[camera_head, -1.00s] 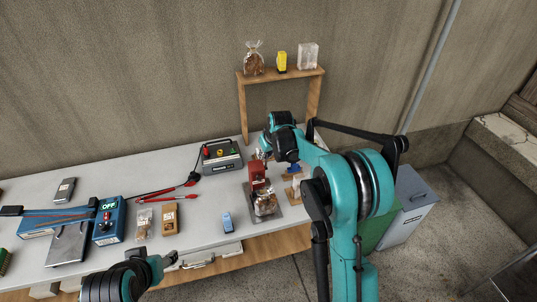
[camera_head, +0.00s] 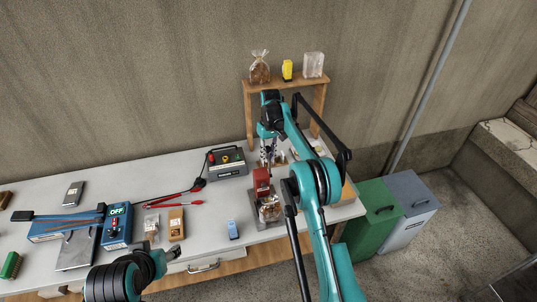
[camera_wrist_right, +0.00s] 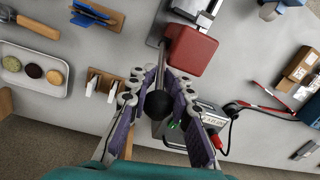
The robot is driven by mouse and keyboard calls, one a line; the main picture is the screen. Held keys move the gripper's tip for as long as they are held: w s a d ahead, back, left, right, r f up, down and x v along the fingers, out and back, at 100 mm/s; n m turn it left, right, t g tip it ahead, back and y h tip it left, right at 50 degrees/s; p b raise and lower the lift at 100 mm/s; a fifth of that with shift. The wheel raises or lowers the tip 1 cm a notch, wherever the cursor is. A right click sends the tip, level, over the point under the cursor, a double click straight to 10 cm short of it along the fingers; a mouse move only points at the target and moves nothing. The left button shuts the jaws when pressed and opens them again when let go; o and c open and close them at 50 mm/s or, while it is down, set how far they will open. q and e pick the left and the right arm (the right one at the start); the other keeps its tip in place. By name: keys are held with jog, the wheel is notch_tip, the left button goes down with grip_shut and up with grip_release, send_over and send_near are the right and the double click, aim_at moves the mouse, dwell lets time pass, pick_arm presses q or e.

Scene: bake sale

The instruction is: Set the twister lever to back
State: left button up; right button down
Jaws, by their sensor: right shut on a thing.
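The twister (camera_head: 262,183) is a red housing on a grey base, with a bag of brown goods (camera_head: 269,208) at its front. In the right wrist view, its red housing (camera_wrist_right: 190,50) is at the top. A metal lever (camera_wrist_right: 161,68) runs from beside it to a black ball knob (camera_wrist_right: 158,103). My right gripper (camera_wrist_right: 158,101) is shut on the knob, one finger on each side. In the head view, my right gripper (camera_head: 268,150) is behind the twister, partly hidden. My left gripper (camera_head: 170,255) is low at the table's front edge; its jaws are unclear.
A blue sealer marked OFF (camera_head: 117,227) is farther left. A wooden shelf (camera_head: 286,80) rises behind. In the wrist view, a tray of round goods (camera_wrist_right: 62,70) is at left.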

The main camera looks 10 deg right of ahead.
aim_at(268, 147)
jog(key=shift+f, duration=0.1)
jog(key=c, duration=1.5)
grip_release()
jog(key=shift+o, duration=1)
jog(key=shift+w, duration=0.15)
jog(key=r, duration=0.7)
jog(key=shift+w+d+r, duration=0.15)
jog(key=shift+w+r, duration=0.05)
jog(key=shift+w, duration=0.15)
